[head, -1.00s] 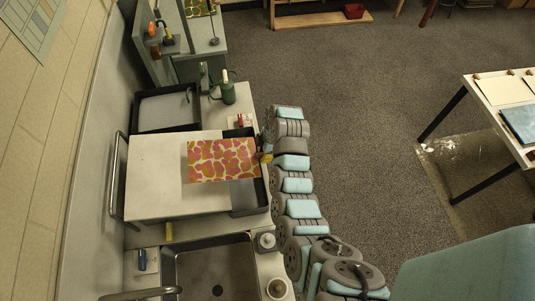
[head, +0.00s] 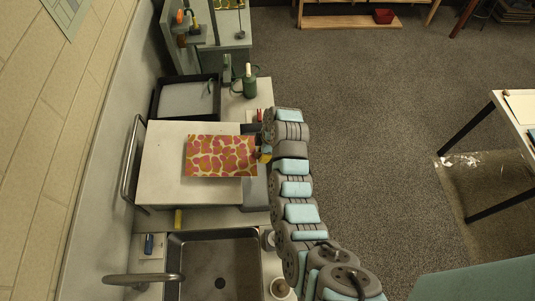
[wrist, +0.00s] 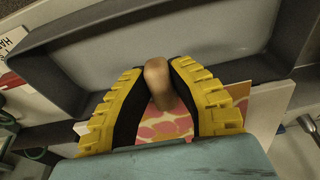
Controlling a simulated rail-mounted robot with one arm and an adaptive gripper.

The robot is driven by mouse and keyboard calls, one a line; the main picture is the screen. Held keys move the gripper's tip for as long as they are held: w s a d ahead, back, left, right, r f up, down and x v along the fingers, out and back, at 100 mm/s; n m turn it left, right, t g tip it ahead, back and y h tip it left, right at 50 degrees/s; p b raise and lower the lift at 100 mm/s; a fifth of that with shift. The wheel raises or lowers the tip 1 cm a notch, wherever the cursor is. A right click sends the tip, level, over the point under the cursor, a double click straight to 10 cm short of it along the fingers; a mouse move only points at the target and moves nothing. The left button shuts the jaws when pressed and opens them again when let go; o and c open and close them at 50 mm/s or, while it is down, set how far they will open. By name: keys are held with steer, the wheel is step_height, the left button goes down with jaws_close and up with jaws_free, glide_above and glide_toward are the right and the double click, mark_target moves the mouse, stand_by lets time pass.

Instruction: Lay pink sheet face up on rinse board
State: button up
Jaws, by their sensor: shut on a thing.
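The pink sheet (head: 220,156), with pink-red blotches on a pale yellow ground, is patterned side up over the white rinse board (head: 165,185). Its right end reaches past the board's right edge. I cannot tell whether it touches the board or hangs just above. My gripper (head: 264,154) is at the sheet's right edge. In the wrist view the yellow-padded fingers of my gripper (wrist: 160,85) are closed around a tan rounded piece (wrist: 158,82) at the sheet's edge.
A grey tray (head: 256,190) lies under the board's right side. A black-rimmed tray (head: 155,100) is behind the board, and a green bottle (head: 250,85) stands to its right. A sink (head: 220,262) is in front. A metal rail (head: 131,160) runs along the left.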

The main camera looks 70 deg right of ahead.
mark_target(252, 155)
steer(key=shift+w+a+f+b, duration=0.3)
steer(key=shift+w, duration=0.4)
steer(key=shift+w+a+f+b, duration=0.3)
steer(key=shift+w, duration=0.4)
steer(key=shift+w+a+f+b, duration=0.3)
steer(key=shift+w, duration=0.4)
steer(key=o, duration=1.3)
steer(key=shift+c, duration=0.2)
steer(key=shift+r, duration=0.1)
steer(key=shift+p+v, duration=0.5)
steer(key=shift+v, duration=2.4)
steer(key=shift+p+v, duration=1.15)
steer(key=shift+v, duration=0.35)
steer(key=shift+w, duration=0.15)
